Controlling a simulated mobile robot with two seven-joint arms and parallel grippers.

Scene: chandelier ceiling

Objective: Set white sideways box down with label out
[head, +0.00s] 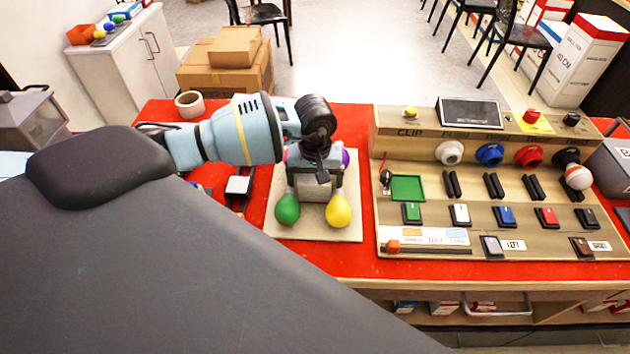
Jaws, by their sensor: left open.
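The white boxes in view are white cartons with red tops (580,58), standing on the floor at the far right behind the table. I cannot tell which, if any, is the white sideways box. My left gripper (314,192) is open over a pale board (315,229) on the red table, well away from these cartons. I see no box between its fingers. Green and yellow bulb shapes show at the fingertips, and I cannot tell whether they touch. My right gripper is not in view.
A wooden control panel (360,262) with buttons and knobs fills the right of the red table (330,262). A tape roll (189,104) lies at the back left. Brown cartons (228,72) stand behind. Black chairs (520,42) stand near the white cartons. Open floor (370,55) lies between.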

